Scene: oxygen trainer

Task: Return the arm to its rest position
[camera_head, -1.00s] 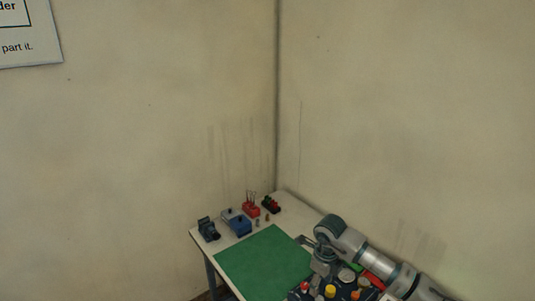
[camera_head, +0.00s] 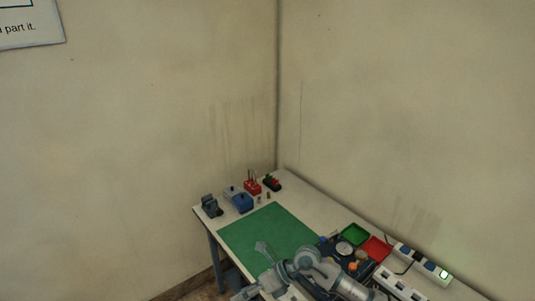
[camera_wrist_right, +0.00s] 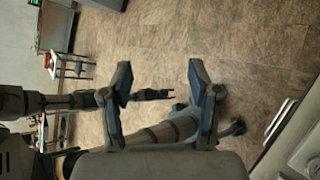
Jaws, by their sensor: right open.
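My right arm comes in at the bottom of the head view, bent in front of the table, with grey links over the mat's near edge; its jaws are not clear there. Another grey arm crosses the left of the wrist view and ends in a small dark gripper (camera_wrist_right: 154,94). It appears to be my left one; whether it is open or shut is too small to tell.
A white table (camera_head: 310,197) stands in the wall corner with a green mat (camera_head: 262,228). Blue and red items stand at its back. A green tray (camera_head: 354,234), a red tray (camera_head: 376,248) and power strips (camera_head: 424,263) are at right. The wrist view shows open floor (camera_wrist_right: 160,45).

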